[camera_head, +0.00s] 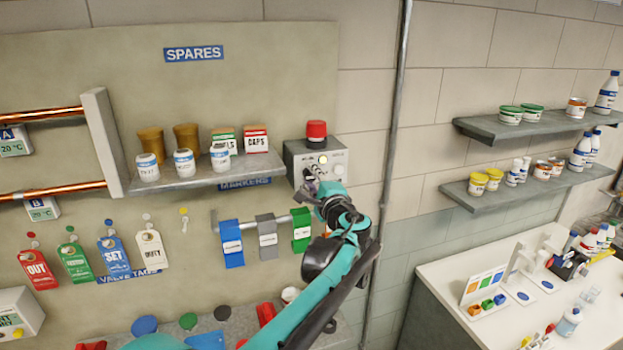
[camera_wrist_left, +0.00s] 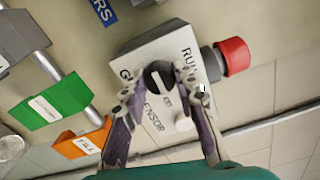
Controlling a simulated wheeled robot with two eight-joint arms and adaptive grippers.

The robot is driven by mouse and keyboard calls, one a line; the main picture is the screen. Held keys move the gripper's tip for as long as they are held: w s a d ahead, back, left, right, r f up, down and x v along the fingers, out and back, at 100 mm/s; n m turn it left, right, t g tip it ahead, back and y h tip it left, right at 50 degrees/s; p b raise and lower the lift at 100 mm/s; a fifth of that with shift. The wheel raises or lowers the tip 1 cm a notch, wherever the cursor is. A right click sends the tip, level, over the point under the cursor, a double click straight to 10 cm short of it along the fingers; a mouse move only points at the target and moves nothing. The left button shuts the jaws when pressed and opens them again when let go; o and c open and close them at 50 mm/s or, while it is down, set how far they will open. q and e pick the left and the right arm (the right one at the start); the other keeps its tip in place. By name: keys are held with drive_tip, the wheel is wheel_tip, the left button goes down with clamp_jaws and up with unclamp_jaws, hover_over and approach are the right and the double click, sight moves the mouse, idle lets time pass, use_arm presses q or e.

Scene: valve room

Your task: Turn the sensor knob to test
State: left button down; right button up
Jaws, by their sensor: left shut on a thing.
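The sensor box (camera_head: 300,150) is a grey box with a pale front, fixed to the wall right of the spares shelf. It also shows in the left wrist view (camera_wrist_left: 140,55), tilted, with the words "SENSOR" and "RUN" legible and another label partly hidden. Its dark round knob (camera_wrist_left: 158,76) lies between my left fingers, and the exact pointer setting is hard to read. My left gripper (camera_head: 312,182) is at the lower front of the box, shut on the knob; its fingers (camera_wrist_left: 165,92) show on both sides of it. My right gripper is out of view.
The spares shelf (camera_head: 205,178) is close on the left. Blue, grey and green markers (camera_head: 300,230) hang below. A vertical pipe (camera_head: 393,130) runs on the right.

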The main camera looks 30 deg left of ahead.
use_arm(q)
drive_tip(key=c, duration=1.2)
unclamp_jaws()
drive_tip(key=shift+d, duration=0.1)
drive_tip(key=v, duration=1.2)
drive_tip(key=s+d+f+n+g+h+b, duration=0.1)
drive_tip(key=s+f+n+h+b, duration=0.3)
drive_tip(key=f, duration=0.9)
drive_tip(key=s+d+f+n+g+h+b, duration=0.1)
drive_tip(key=s+d+f+g+h+b, duration=0.1)
drive_tip(key=s+f+b, duration=0.8)
drive_tip(key=s+d+f+n+g+h+b, duration=0.1)
drive_tip(key=f+n+h+b, duration=0.2)
drive_tip(key=f, duration=1.2)
drive_tip(key=s+d+f+n+h+b, duration=0.1)
drive_tip(key=s+d+f+b, duration=0.1)
drive_tip(key=f, duration=0.2)
drive_tip(key=s+d+f+h+b, duration=0.2)
drive_tip(key=d+f+b, duration=0.1)
drive_tip(key=f, duration=0.1)
drive_tip(key=s+d+f+n+h+b, duration=0.1)
drive_tip(key=s+d+f+b, duration=0.1)
drive_tip(key=f, duration=0.3)
drive_tip(key=shift+d+n+h+b, duration=0.3)
drive_tip(key=shift+d+h, duration=0.1)
drive_tip(key=shift+d, duration=0.3)
